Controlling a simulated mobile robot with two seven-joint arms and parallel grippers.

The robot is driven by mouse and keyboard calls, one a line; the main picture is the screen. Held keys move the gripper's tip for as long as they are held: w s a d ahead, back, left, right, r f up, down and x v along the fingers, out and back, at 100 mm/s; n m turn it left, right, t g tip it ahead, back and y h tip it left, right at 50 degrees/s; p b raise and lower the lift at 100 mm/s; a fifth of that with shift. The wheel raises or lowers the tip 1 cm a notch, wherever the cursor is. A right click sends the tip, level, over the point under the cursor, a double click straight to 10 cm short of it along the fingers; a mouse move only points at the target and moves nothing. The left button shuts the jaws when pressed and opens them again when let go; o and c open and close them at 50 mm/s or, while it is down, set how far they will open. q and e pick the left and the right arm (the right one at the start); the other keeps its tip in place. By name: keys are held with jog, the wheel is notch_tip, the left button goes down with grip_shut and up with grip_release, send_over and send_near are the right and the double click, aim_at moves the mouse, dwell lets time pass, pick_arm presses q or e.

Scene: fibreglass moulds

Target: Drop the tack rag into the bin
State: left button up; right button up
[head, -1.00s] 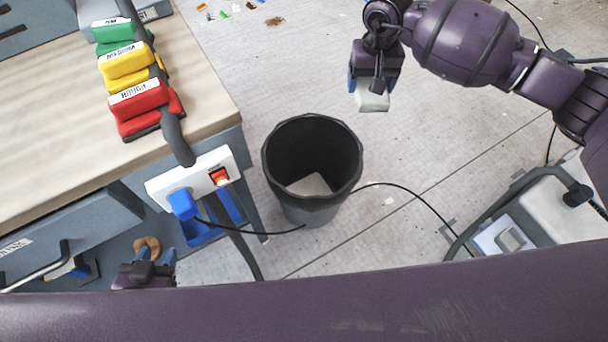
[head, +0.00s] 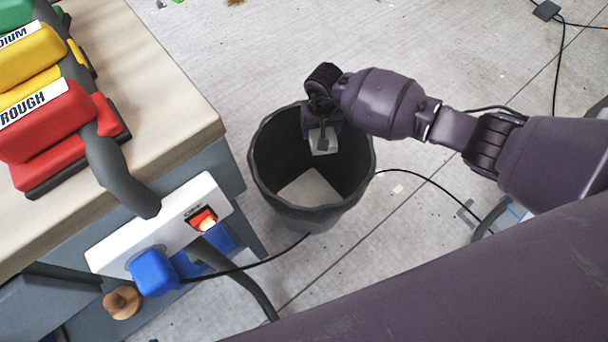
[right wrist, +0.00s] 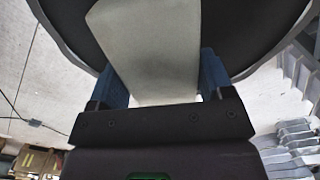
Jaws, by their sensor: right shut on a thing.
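The tack rag (head: 323,142) is a small pale block-like piece held in my right gripper (head: 322,128). The gripper is shut on it and is over the dark bin (head: 270,160), inside the rim outline near its far side. The rag's height relative to the rim is hard to tell. In the right wrist view the pale rag (right wrist: 150,50) sits between the blue fingers (right wrist: 160,80), with the dark bin interior (right wrist: 230,35) behind it. My left gripper is not in view.
A pale flat piece (head: 310,188) lies at the bin's bottom. A workbench (head: 165,95) with red, yellow and green sanding blocks stands left of the bin. A power strip (head: 165,235) with a blue plug is on its side. A black cable (head: 420,178) runs along the floor.

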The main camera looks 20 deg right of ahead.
jog(key=shift+a+f, duration=0.15)
jog(key=shift+f, duration=0.7)
pick_arm(q)
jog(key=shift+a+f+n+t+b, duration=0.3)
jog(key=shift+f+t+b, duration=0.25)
jog(key=shift+b, duration=1)
pick_arm(e)
jog(key=shift+f, duration=2.8)
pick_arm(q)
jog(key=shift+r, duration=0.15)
pick_arm(e)
jog(key=shift+w, duration=0.1)
jog(key=o, duration=0.8)
jog(key=shift+o, duration=0.2)
notch_tip(320, 180, up, 10)
jog(key=p, duration=0.3)
jog(key=shift+w+f, duration=0.1)
jog(key=shift+r+p, duration=0.35)
jog(key=shift+r, duration=0.2)
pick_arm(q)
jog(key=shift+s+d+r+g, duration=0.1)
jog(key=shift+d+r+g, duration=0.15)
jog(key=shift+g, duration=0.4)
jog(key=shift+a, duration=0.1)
